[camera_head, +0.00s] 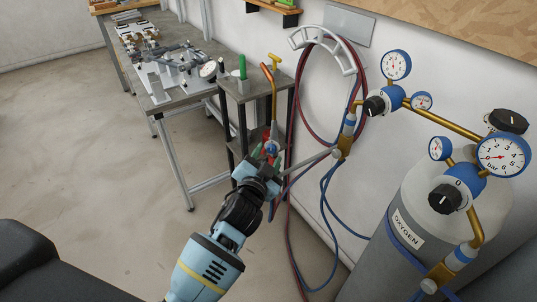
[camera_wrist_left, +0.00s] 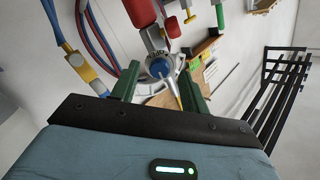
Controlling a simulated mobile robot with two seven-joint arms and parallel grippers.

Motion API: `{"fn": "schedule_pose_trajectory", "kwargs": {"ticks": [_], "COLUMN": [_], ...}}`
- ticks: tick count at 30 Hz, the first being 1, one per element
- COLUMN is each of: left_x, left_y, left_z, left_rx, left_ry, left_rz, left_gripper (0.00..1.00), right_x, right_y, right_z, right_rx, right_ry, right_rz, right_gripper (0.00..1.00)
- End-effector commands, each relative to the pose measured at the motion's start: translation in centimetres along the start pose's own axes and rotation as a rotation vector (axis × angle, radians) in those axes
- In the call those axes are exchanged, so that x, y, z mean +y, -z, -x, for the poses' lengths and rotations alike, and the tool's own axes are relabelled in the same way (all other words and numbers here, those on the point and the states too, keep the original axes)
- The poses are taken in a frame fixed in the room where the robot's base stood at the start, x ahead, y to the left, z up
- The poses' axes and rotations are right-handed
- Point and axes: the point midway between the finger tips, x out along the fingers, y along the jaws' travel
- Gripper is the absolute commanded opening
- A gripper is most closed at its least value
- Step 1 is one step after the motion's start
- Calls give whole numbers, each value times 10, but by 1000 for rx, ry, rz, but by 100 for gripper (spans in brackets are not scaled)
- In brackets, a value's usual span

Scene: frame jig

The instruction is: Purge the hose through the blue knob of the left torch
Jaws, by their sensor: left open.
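The torch stands upright at the small stand, with its copper-coloured tube (camera_head: 273,100) on top. Its blue knob (camera_head: 271,147) shows just beyond my left gripper (camera_head: 266,158) in the head view. In the left wrist view the blue knob (camera_wrist_left: 160,67) lies between the two green fingers of my left gripper (camera_wrist_left: 159,75), with space on both sides. The gripper is open and seems not to touch the knob. A red part of the torch (camera_wrist_left: 153,33) shows beyond the knob. My right gripper is in neither view.
A grey oxygen cylinder (camera_head: 392,255) with gauges stands at the right. Red and blue hoses (camera_head: 326,200) hang from a white wall holder (camera_head: 326,45) close right of the gripper. A workbench (camera_head: 170,92) with jigs stands behind left. The floor at left is clear.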

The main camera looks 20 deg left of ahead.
Motion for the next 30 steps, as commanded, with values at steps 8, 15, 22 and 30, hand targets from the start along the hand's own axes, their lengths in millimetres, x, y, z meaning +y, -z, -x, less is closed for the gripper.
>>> {"fn": "schedule_pose_trajectory", "kwargs": {"ticks": [8, 15, 22, 30], "left_x": [0, 0, 0, 0], "left_y": [-1, -1, 0, 0], "left_z": [42, 62, 64, 64], "left_rx": [-1, -2, -2, -2], "left_ry": [-2, -1, -1, -1], "left_rz": [1, 1, 0, 1], "left_gripper": [45, 45, 45, 45], "right_x": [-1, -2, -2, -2], "right_y": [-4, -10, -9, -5], "right_z": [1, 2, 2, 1], "right_rx": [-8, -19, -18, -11], "right_ry": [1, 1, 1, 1], "right_rz": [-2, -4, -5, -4], "right_gripper": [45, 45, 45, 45]}}
